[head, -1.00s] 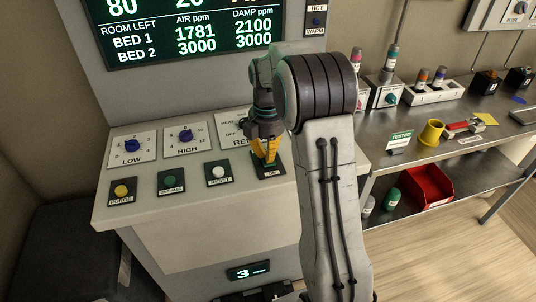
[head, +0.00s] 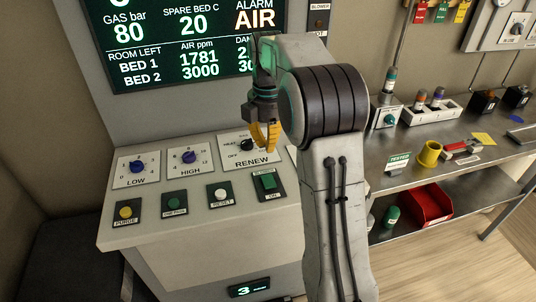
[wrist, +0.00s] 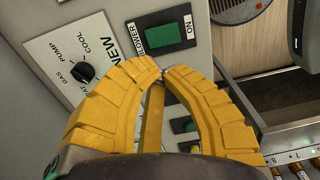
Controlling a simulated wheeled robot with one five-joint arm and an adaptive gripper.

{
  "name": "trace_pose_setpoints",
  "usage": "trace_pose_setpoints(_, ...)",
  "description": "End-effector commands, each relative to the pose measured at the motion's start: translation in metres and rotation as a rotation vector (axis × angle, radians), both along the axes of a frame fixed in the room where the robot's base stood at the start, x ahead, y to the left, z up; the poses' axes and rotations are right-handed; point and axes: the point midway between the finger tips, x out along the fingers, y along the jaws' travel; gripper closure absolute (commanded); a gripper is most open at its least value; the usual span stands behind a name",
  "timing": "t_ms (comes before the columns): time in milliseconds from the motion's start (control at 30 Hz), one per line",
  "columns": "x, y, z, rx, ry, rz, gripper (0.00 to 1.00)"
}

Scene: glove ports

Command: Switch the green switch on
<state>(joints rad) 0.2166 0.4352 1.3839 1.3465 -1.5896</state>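The green switch (head: 268,182) is a rocker on a dark plate at the right end of the sloped console, with an ON label at its lower edge. It also shows in the wrist view (wrist: 165,35), beyond my fingertips. I cannot tell for sure which way the rocker is tipped. My gripper (head: 272,150) has yellow fingers and hangs above the console, over the RENEW panel's right part, apart from the switch. In the wrist view its fingertips (wrist: 162,73) meet and hold nothing. The switch is unobstructed in both views.
Left of the switch are a white RESET button (head: 221,194), a green button (head: 174,203) and a yellow PURGE button (head: 125,212). Behind them are the LOW knob (head: 137,167), HIGH knob (head: 189,157) and RENEW knob (head: 247,144). A metal bench (head: 390,184) stands at right.

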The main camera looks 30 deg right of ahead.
Motion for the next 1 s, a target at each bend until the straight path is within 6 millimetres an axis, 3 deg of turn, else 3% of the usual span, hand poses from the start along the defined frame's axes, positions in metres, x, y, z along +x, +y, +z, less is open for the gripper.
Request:
trace_pose_setpoints(233, 0.001, 0.000, 0.019, 0.000, -0.001, 0.000, 1.00)
trace_pose_setpoints(633, 0.001, 0.000, 0.022, 0.000, 0.000, 0.000, 1.00)
trace_pose_setpoints(667, 0.001, 0.000, 0.022, 0.000, 0.000, 0.000, 0.95)
trace_pose_setpoints(733, 0.001, 0.000, 0.022, 0.000, 0.001, 0.000, 1.00)
trace_pose_setpoints(1000, 0.001, 0.000, 0.029, 0.009, 0.042, 0.000, 1.00)
